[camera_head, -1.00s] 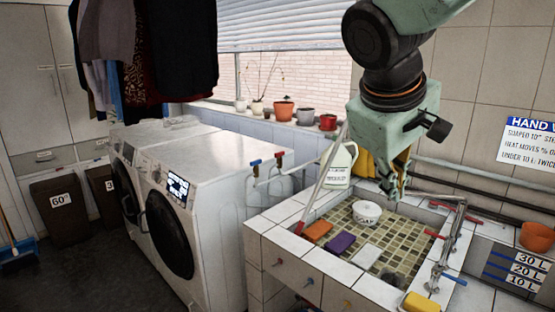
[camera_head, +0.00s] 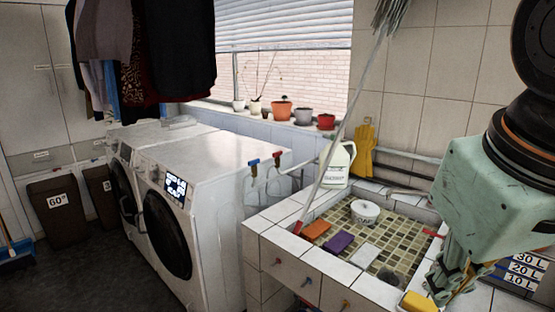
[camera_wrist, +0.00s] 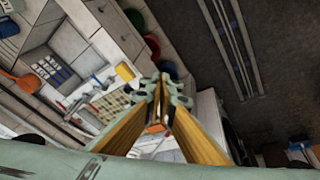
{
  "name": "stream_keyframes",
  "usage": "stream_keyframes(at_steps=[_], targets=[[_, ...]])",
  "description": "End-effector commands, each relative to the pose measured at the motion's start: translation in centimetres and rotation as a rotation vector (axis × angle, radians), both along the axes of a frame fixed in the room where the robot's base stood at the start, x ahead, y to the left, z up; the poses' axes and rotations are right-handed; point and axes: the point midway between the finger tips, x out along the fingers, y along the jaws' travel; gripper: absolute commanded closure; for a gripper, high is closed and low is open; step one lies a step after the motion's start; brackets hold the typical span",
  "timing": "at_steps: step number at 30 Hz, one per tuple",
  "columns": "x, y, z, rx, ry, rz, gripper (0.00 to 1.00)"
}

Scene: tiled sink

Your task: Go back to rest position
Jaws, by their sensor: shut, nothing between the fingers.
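My gripper (camera_head: 440,290) is at the lower right of the head view, in front of the right side of the tiled sink (camera_head: 262,224). Its green fingers point down and hide the faucet and part of the sink's right rim. In the wrist view my gripper (camera_wrist: 160,82) shows its fingertips together, with nothing held between them. Behind the fingertips in the wrist view is the sink with its checkered basin floor (camera_wrist: 108,104), apart from the gripper.
In the sink lie an orange sponge (camera_head: 316,229), a purple sponge (camera_head: 338,242), a white block (camera_head: 364,256) and a white soap tub (camera_head: 365,212). A yellow sponge (camera_head: 417,302) sits on the front rim, close to my gripper. A white jug (camera_head: 338,163) stands behind. Washing machines (camera_head: 205,180) stand left.

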Motion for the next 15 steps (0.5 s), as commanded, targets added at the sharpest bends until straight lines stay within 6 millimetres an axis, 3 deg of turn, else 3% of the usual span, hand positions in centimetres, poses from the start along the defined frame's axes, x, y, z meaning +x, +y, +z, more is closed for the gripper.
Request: stream_keyframes(at_steps=[6, 15], targets=[[-3.6, 1.1, -1.3, 0.074, -0.005, -0.054, 1.0], [-5.4, 1.9, -2.0, 0.117, -0.008, -0.082, 1.0]])
